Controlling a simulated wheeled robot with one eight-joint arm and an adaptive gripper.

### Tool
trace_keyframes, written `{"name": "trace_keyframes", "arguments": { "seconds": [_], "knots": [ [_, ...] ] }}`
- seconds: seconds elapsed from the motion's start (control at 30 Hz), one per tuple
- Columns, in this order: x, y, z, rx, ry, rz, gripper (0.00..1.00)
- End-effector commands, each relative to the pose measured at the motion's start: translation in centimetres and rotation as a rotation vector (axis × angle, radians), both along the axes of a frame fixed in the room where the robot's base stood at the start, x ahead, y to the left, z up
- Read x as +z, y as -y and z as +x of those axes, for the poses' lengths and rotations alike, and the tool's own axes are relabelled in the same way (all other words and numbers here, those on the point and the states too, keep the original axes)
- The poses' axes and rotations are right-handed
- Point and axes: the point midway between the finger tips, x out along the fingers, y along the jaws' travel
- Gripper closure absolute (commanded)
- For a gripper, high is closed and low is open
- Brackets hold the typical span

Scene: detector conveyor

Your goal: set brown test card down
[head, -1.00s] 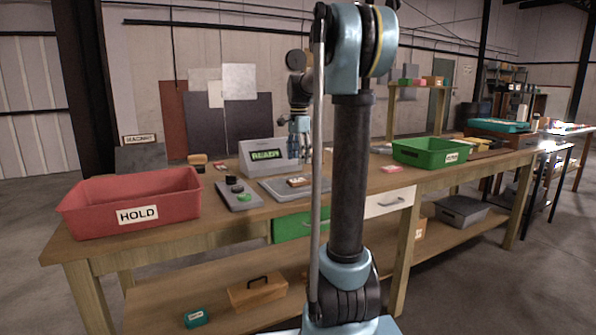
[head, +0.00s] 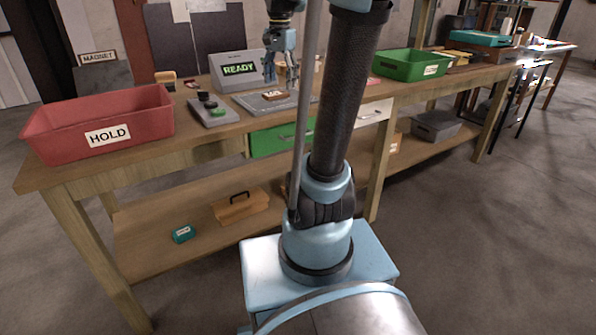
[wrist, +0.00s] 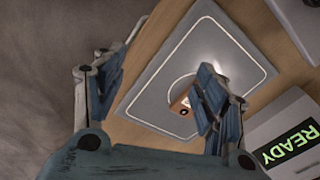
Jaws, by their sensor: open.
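The brown test card (head: 275,95) lies flat on a grey plate (head: 250,104) on the workbench. In the wrist view the card (wrist: 183,105) sits inside a circle marked on the plate (wrist: 200,35), partly hidden by a finger. My gripper (head: 281,75) is above the plate, over the card's right side. In the wrist view my gripper (wrist: 160,95) has its fingers spread wide, with nothing between them. The gap between the fingertips and the card is hard to judge.
A display reading READY (head: 238,70) stands behind the plate. A red HOLD bin (head: 60,125) is at left, a green bin (head: 400,66) at right. A grey pad with buttons (head: 200,114) lies left of the plate.

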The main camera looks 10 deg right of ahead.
Motion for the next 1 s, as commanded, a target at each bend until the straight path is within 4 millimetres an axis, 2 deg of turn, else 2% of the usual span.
{"name": "trace_keyframes", "arguments": {
  "seconds": [0.03, 0.1, 0.37, 0.6, 0.8, 1.0],
  "knots": [
    [-0.9, 0.0, -1.8, 0.045, 0.007, -0.003, 0.35],
    [-2.2, 0.1, -4.0, 0.116, 0.017, -0.008, 0.35],
    [-7.8, 0.2, -11.6, 0.377, 0.058, -0.035, 0.35],
    [-14.2, 0.2, -17.9, 0.617, 0.093, -0.068, 0.35],
    [-19.2, 0.3, -21.7, 0.787, 0.115, -0.097, 0.35],
    [-21.6, 0.2, -23.4, 0.868, 0.124, -0.113, 0.35]
  ]
}}
